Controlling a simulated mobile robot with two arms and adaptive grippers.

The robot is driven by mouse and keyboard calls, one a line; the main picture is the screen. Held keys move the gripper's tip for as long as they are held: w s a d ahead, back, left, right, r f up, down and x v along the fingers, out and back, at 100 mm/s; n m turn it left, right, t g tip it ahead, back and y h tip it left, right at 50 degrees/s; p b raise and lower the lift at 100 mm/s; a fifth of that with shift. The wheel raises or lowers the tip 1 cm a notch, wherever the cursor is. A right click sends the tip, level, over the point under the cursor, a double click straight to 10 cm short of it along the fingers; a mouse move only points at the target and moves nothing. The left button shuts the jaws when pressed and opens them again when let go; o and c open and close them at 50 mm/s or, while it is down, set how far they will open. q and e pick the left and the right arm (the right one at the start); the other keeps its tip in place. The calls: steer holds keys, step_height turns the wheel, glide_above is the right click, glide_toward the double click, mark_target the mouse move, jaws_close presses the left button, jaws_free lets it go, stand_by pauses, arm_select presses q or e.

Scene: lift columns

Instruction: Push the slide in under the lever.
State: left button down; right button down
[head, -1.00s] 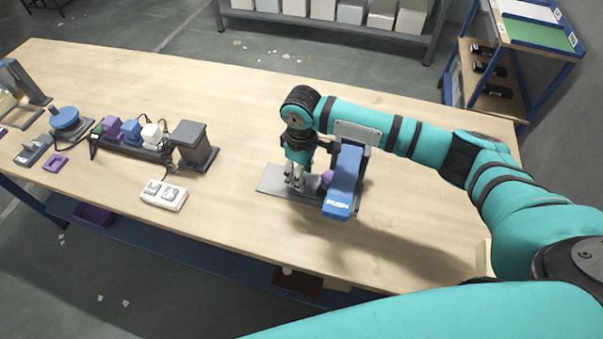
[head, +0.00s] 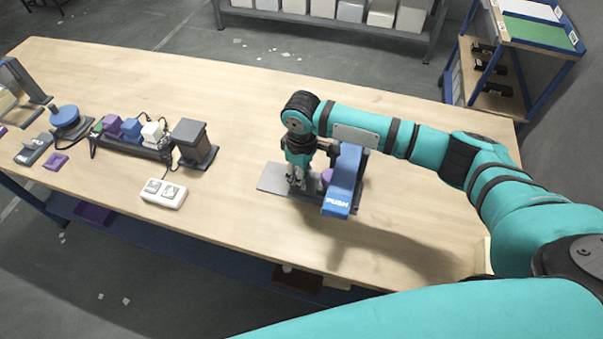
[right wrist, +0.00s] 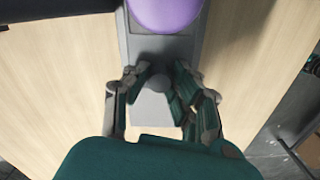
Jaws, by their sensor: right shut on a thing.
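A blue lever marked PUSH (head: 343,185) stands over a dark base right of the table's middle in the head view. A flat grey slide (head: 271,178) lies to its left. A purple rounded piece (head: 326,177) shows beside the lever, partly hidden by it; it also shows at the top of the right wrist view (right wrist: 165,12). My right gripper (head: 297,184) is low over the slide, left of the lever. In the right wrist view its fingers (right wrist: 156,88) are shut around the slide's small round grey knob (right wrist: 154,82). My left gripper is out of view.
At the left stand a row of coloured blocks on a dark rack (head: 131,140), a dark box on a stand (head: 190,140), a white two-switch block (head: 164,193) and a blue round button (head: 66,117). The table between the dark box and the slide is clear.

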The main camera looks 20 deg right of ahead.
mark_target(316, 184)
steer(key=shift+s+d+r+p, duration=0.15)
steer(key=shift+d+p, duration=0.15)
steer(key=shift+p, duration=0.2)
steer(key=shift+s+d+p, duration=0.45)
steer(key=shift+d+p, duration=0.15)
steer(key=shift+d, duration=0.05)
steer(key=shift+s+d+p, duration=0.45)
steer(key=shift+d+p, duration=0.1)
steer(key=shift+d, duration=0.05)
steer(key=shift+w+f, duration=0.15)
steer(key=shift+f, duration=0.1)
steer(key=c, duration=1.4)
jaws_free()
steer(key=shift+o, duration=1.3)
steer(key=shift+d+r, duration=0.1)
steer(key=shift+r, duration=0.2)
step_height(316, 184, up, 12)
steer(key=shift+f, duration=0.2)
